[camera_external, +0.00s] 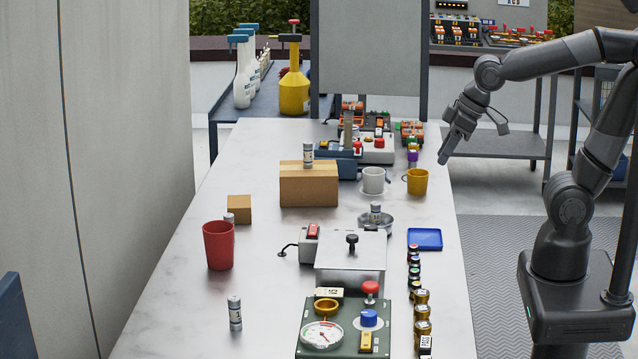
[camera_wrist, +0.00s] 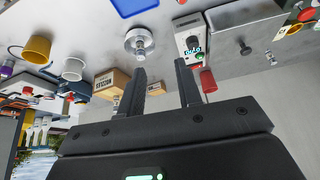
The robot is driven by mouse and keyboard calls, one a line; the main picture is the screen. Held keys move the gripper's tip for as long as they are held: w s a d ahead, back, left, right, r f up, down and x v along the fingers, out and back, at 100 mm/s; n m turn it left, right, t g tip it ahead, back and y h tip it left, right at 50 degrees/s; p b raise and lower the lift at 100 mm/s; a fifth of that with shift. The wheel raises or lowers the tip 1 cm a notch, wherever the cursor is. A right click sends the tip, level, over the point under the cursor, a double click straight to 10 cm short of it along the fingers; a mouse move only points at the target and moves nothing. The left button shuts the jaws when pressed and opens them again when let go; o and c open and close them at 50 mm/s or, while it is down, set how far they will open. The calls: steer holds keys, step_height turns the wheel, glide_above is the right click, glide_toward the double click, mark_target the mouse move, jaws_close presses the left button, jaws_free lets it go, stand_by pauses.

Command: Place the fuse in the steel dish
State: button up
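The steel dish (camera_external: 389,223) stands mid-table, just behind the metal-lidded box. A grey-white cylinder (camera_external: 375,210), which looks like a fuse, stands upright in it. The dish also shows in the wrist view (camera_wrist: 130,40). Similar cylinders stand on the cardboard box (camera_external: 308,152), at the table's front left (camera_external: 235,313), and partly hidden behind the red cup (camera_external: 229,217). My gripper (camera_external: 444,158) is raised by the table's right edge, near the yellow mug and away from the dish. In the wrist view its fingers (camera_wrist: 162,86) are apart with nothing between them.
The yellow mug (camera_external: 418,182) and white cup (camera_external: 373,180) stand behind the dish. The cardboard box (camera_external: 310,190) is to its left, a blue tray (camera_external: 425,239) to its right. A red cup (camera_external: 218,246) and green control panel (camera_external: 313,308) stand nearer. The left table strip is mostly clear.

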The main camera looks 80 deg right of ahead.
steer(key=s+a+r, duration=0.1)
steer(key=s+a, duration=0.1)
steer(key=s, duration=0.4)
steer(key=shift+s+a+r+n, duration=0.15)
steer(key=shift+s+r+n, duration=0.15)
steer(key=shift+n, duration=0.1)
